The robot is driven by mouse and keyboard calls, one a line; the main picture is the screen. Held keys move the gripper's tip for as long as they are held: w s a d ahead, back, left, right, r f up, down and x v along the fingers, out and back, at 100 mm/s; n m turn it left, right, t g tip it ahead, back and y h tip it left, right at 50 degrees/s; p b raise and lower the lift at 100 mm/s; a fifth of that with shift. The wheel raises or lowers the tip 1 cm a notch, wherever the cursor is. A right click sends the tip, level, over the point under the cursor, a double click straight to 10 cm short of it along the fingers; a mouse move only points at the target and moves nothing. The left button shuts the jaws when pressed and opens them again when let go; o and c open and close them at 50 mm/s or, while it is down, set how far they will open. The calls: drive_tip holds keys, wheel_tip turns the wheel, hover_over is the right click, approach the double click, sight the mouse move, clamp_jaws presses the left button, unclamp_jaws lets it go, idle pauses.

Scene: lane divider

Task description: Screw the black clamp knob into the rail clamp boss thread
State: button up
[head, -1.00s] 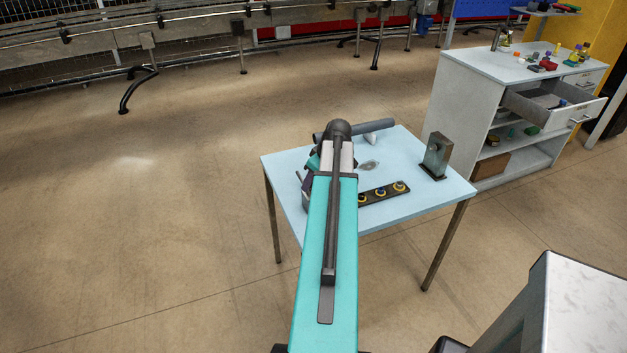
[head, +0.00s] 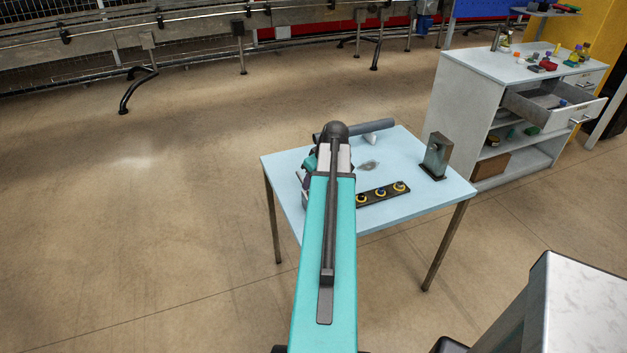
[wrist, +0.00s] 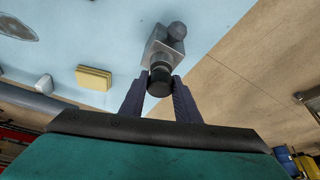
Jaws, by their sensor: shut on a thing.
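In the wrist view my gripper (wrist: 160,84) is shut on the black clamp knob (wrist: 160,78), with one finger on each side of it. The knob's far end meets the near end of a grey metal block with a dark round ball on it, which looks like the rail clamp (wrist: 158,47). I cannot tell whether the thread is engaged or how deep. In the head view my arm covers the knob and most of the gripper. A grey piece at the table's left edge is mostly hidden behind the arm.
The light blue table (head: 420,196) carries a grey cylinder (head: 372,127), an upright metal block (head: 437,156) and a dark strip with several yellow rings (head: 385,193). The wrist view also shows a yellow block (wrist: 93,78). A cabinet (head: 455,110) with an open drawer stands behind right.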

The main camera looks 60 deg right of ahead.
drive_tip(key=shift+m, duration=0.3)
drive_tip(key=shift+m+h, duration=0.3)
drive_tip(key=shift+m, duration=0.2)
drive_tip(key=shift+m+h, duration=0.3)
drive_tip(key=shift+m, duration=0.9)
drive_tip(key=shift+m+g+h, duration=0.3)
drive_tip(key=shift+m, duration=0.6)
drive_tip(key=shift+d+m+g+h, duration=0.1)
drive_tip(key=shift+m+g+h, duration=0.2)
drive_tip(key=shift+m, duration=0.2)
